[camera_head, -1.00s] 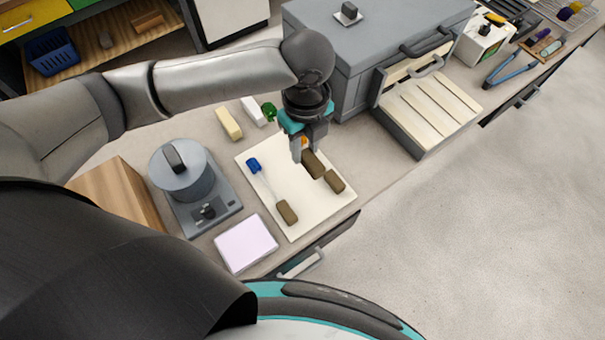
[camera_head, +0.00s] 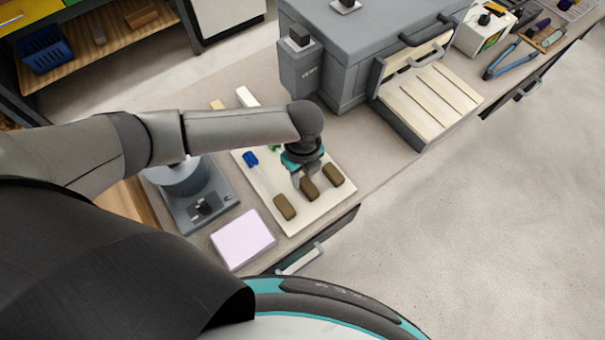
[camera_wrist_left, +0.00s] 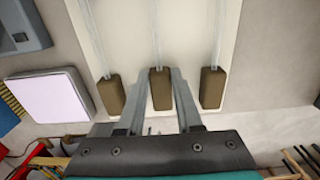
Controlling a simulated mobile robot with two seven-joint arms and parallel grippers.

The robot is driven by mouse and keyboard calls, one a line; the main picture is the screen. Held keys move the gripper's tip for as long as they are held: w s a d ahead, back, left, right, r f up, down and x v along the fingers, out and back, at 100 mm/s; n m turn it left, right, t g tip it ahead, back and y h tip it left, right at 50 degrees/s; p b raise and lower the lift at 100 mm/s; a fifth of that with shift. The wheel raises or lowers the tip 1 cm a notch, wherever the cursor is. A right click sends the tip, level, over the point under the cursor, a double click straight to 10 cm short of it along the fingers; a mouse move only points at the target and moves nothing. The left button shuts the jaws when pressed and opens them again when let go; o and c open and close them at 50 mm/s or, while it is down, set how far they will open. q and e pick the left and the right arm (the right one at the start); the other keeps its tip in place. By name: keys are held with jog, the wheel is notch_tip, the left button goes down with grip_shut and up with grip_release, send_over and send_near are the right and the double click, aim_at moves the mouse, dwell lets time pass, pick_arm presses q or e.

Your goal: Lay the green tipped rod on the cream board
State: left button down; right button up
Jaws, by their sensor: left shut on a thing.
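The cream board (camera_head: 323,207) lies on the counter. My left gripper (camera_head: 304,182) is over it, shut on the brown handle (camera_head: 309,189) of the middle rod; the handle also shows between the fingers in the left wrist view (camera_wrist_left: 160,89). A green tip (camera_head: 275,147) shows partly behind my arm, in line with this handle. The held rod is at or just above the board; I cannot tell if it touches. A blue tipped rod (camera_head: 251,159) with a brown handle (camera_head: 285,207) lies to its left. Another brown handle (camera_head: 333,175) lies to its right, its tip hidden.
A pale lilac pad (camera_head: 243,240) and a grey device (camera_head: 201,206) stand left of the board. A large grey box with an open slatted front (camera_head: 427,104) stands behind on the right. A white block (camera_head: 246,97) lies beyond the board. The counter edge runs close in front.

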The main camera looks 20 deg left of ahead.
pick_arm(q)
jog(key=shift+f, duration=0.1)
jog(key=c, duration=0.6)
grip_release()
notch_tip(320, 180, up, 12)
jog(key=shift+r+p, duration=0.15)
jog(key=shift+p, duration=0.75)
